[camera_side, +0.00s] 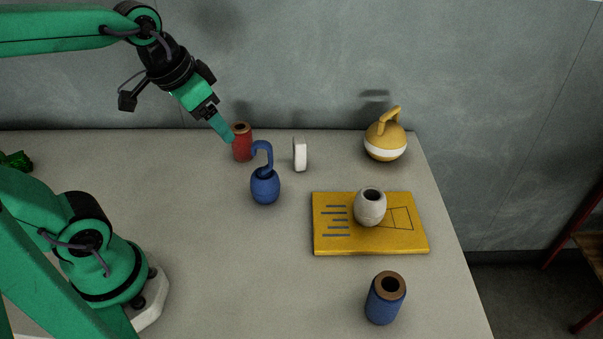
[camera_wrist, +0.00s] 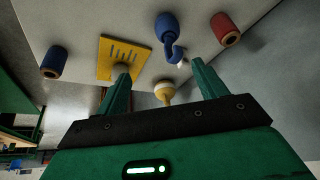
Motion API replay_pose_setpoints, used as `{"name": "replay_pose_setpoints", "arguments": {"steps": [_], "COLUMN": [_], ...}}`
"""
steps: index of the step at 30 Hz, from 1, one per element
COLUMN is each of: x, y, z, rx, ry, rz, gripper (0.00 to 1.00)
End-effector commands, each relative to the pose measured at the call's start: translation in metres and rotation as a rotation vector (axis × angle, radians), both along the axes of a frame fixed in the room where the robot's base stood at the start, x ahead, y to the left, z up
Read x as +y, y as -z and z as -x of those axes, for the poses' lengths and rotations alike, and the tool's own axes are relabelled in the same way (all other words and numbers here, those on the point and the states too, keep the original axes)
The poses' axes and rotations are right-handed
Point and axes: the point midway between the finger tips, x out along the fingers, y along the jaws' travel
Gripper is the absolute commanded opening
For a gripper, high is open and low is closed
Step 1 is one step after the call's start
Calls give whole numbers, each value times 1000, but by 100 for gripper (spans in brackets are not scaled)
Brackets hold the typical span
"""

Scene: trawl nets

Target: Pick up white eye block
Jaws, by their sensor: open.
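A small upright white block (camera_side: 300,154), which I take to be the white eye block, stands on the table near its back edge. Its eye cannot be made out. It lies between the blue hooked float and the yellow float. In the wrist view a small white piece (camera_wrist: 181,64) shows beside the blue hook, mostly hidden. My gripper (camera_side: 229,138) is in the air, tilted down, to the left of the white block and apart from it. In the wrist view its two fingers (camera_wrist: 160,70) are spread with nothing held between them.
A red spool (camera_side: 242,146) and a blue hooked float (camera_side: 265,188) stand left of the block. A yellow float with a white band (camera_side: 386,137) stands right. A grey-white barrel (camera_side: 370,208) sits on a yellow book (camera_side: 330,243). A blue spool (camera_side: 384,300) is in front.

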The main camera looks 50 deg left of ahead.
Motion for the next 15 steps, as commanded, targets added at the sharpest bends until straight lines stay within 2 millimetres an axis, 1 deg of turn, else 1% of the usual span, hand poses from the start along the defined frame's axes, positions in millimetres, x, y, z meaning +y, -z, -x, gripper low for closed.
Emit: {"name": "replay_pose_setpoints", "arguments": {"steps": [1,8,15], "x": [1,6,12], "y": [-1,-2,7], "z": [-10,-52,-97], "rx": [18,83,150], "ry": [13,89,168], "rz": [-7,-40,-67], "gripper": [71,71,71]}}
